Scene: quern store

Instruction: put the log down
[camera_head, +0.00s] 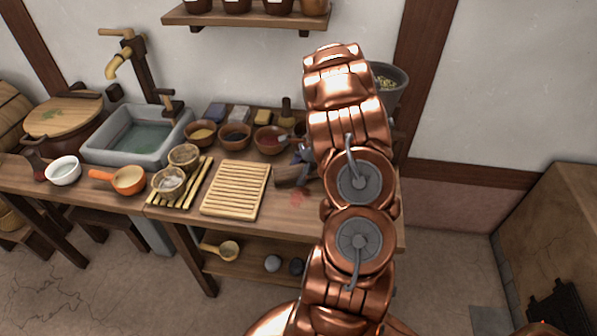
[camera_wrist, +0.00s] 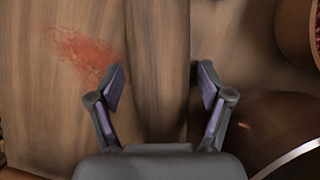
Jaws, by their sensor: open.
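The log (camera_head: 290,177) is a short brown piece of wood lying on the worktable, just right of the slatted board. In the wrist view the log (camera_wrist: 158,50) runs up the picture between my fingers. My gripper (camera_wrist: 161,76) is open, with one finger on each side of the log and a gap visible at the fingertips. In the head view my gripper (camera_head: 303,156) shows only in part at the log's upper right end, and my copper arm hides the rest.
A slatted wooden board (camera_head: 236,190) lies left of the log. A bowl of red stuff (camera_head: 270,139) and other bowls stand behind. A red stain (camera_wrist: 85,52) marks the tabletop (camera_head: 275,218). A stone basin (camera_head: 136,142) stands at the left. Bare tabletop shows in front.

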